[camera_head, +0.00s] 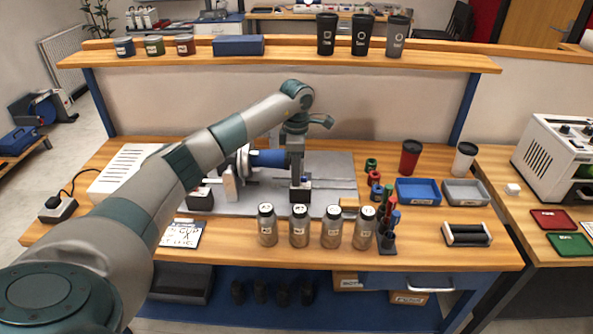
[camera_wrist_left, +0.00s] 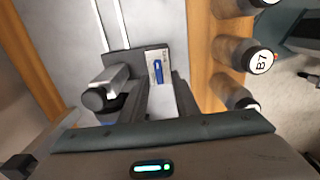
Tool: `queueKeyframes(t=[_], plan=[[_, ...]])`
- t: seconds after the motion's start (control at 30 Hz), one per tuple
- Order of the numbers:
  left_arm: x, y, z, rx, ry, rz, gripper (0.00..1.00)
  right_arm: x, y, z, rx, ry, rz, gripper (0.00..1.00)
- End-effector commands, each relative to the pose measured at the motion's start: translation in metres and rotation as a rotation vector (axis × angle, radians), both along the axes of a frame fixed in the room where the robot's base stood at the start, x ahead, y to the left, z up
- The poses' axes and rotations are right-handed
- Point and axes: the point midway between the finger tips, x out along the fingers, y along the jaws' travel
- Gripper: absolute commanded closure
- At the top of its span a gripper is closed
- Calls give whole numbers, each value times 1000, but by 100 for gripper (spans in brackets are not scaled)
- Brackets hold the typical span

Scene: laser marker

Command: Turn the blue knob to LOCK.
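The blue knob (camera_wrist_left: 158,72) shows in the left wrist view as a narrow blue bar on a small white plate with tiny marks, too small to read. In the head view the blue knob (camera_head: 303,181) sits on top of a small dark block (camera_head: 300,194) on the grey plate, partly hidden by my gripper. My left gripper (camera_head: 297,170) points down just above the block. In the left wrist view its fingers (camera_wrist_left: 163,95) stand apart with the knob's plate visible beyond the gap. No contact with the knob is visible. My right gripper is not in view.
A grey machine with a blue cylinder (camera_head: 268,158) stands left of the gripper. Several labelled bottles (camera_head: 299,228) line the bench front, close to the block. A pen holder (camera_head: 387,247), a blue tray (camera_head: 418,200) and a grey tray (camera_head: 466,200) lie to the right.

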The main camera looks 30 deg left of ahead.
Motion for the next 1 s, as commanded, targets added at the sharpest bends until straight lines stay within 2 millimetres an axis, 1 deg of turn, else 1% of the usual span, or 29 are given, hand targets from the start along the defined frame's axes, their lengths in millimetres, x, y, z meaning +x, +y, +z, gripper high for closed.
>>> queueKeyframes(t=[0.23, 0.27, 0.3, 0.37, 0.77, 1.0], plan=[[0, 0, 0, 0, 0, 0, 72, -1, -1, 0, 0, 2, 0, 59], [0, 0, 0, 0, 0, 0, 77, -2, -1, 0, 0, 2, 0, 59], [0, 0, 0, 0, 0, 0, 86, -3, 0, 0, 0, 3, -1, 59], [0, 0, 0, 0, 0, 0, 100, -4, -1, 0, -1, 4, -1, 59], [0, 0, 0, 0, 0, 23, 100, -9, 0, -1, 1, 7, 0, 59], [-1, 0, 0, 1, 0, 114, 100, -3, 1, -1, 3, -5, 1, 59]])
